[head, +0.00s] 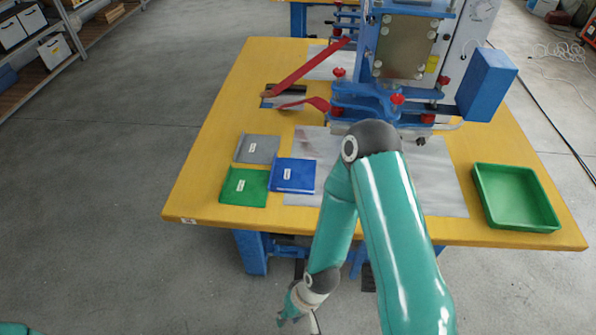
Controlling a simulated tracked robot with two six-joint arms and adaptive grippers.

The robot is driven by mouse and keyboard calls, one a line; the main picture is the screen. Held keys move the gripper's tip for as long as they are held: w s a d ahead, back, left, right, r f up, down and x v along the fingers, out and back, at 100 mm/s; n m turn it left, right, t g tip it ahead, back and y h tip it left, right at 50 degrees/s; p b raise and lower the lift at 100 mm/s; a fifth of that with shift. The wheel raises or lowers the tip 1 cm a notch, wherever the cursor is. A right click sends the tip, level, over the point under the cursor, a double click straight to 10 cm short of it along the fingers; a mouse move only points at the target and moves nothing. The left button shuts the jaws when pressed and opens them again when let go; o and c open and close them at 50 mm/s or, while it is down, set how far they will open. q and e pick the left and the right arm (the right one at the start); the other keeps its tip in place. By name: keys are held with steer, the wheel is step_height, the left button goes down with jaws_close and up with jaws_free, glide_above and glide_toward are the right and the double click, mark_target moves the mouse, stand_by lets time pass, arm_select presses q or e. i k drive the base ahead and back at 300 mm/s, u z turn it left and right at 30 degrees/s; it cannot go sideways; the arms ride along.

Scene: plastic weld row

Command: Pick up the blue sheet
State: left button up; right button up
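The blue sheet (300,183) lies flat near the front left of the yellow table, with a small white label on it. A green sheet (244,199) lies to its left and a grey sheet (258,142) to its upper left, both labelled. My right arm folds over the table's front edge, and its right gripper (313,321) hangs low in front of the table, well below the blue sheet in the picture. My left gripper is out of view.
A blue welding machine (368,100) with red handles stands at the back of the yellow table (215,130). A grey mat (445,185) lies beneath my right elbow. An empty green tray (515,227) sits at the right. The floor left of the table is clear.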

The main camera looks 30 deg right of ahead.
mark_target(287, 175)
steer(key=u, duration=0.75)
steer(key=i, duration=0.15)
steer(key=z, duration=3.05)
steer(key=k, duration=0.4)
steer(key=u, duration=0.5)
steer(key=i, duration=0.55)
steer(key=u, duration=0.1)
